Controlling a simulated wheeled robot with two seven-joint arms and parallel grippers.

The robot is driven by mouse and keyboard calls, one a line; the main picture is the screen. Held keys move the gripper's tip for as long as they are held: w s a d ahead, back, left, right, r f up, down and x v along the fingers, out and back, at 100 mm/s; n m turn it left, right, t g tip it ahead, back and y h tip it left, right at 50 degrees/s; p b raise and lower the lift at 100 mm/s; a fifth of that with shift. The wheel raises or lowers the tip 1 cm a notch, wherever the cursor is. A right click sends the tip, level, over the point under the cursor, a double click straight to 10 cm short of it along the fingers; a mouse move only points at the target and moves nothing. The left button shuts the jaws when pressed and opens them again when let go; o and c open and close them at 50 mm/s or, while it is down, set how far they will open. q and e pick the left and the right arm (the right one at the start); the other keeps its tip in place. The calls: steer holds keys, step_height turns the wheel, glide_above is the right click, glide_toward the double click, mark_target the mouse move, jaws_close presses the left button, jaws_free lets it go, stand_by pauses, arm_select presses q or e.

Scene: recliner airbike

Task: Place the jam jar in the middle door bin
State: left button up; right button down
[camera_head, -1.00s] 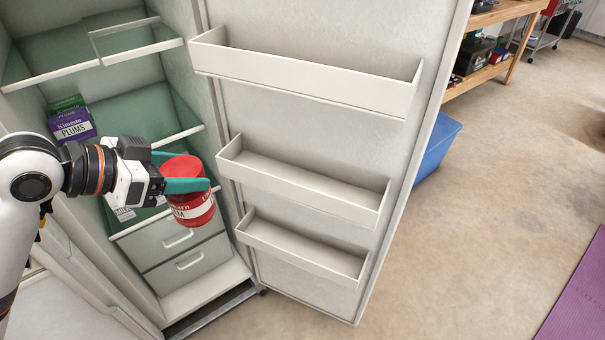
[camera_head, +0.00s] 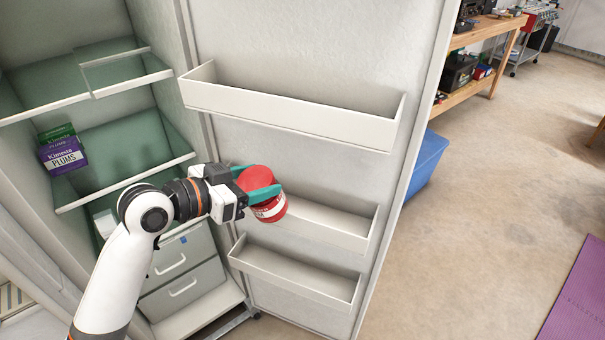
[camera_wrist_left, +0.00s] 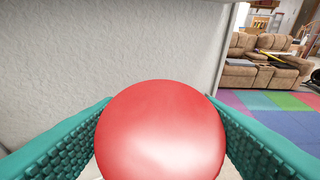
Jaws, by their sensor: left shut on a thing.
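The jam jar (camera_head: 270,210) is red with a red lid and a white label. My left gripper (camera_head: 262,193) is shut on it, with its teal fingers on both sides. In the left wrist view the jar's round red lid (camera_wrist_left: 160,132) fills the middle between the fingers. In the head view the jar overlaps the left end of the middle door bin (camera_head: 345,232). I cannot tell whether it is above the bin or in front of it. The bin's left end is hidden, and its visible part is empty. My right gripper is not in view.
The open fridge door also has an empty upper bin (camera_head: 290,118) and an empty lower bin (camera_head: 295,282). A purple plums box (camera_head: 63,156) stands on a fridge shelf at the left. A blue container (camera_head: 427,165) is on the floor behind the door.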

arm_select(q)
steer(key=w+d+p, duration=0.2)
steer(key=w+d, duration=0.2)
steer(key=d, duration=0.1)
step_height(320, 180, down, 6)
steer(key=w+d, duration=0.1)
steer(key=shift+w+d+r, duration=0.2)
steer(key=shift+d, duration=0.15)
steer(key=shift+w+d+r+g+y+p, duration=0.2)
steer(key=shift+r+p, duration=0.2)
steer(key=shift+p, duration=0.25)
steer(key=shift+w+d+r+g+y+p, duration=0.1)
steer(key=shift+w+d+r+y+p, duration=0.1)
steer(key=shift+r+p, duration=0.3)
jaws_close()
steer(key=f+y+p, duration=0.1)
steer(key=w+d+f+g+p, duration=0.1)
steer(key=f, duration=0.1)
steer(key=shift+w+d+g+y+p, duration=0.1)
steer(key=shift+d+g+y+p, duration=0.1)
steer(key=shift+g+y+p, duration=0.15)
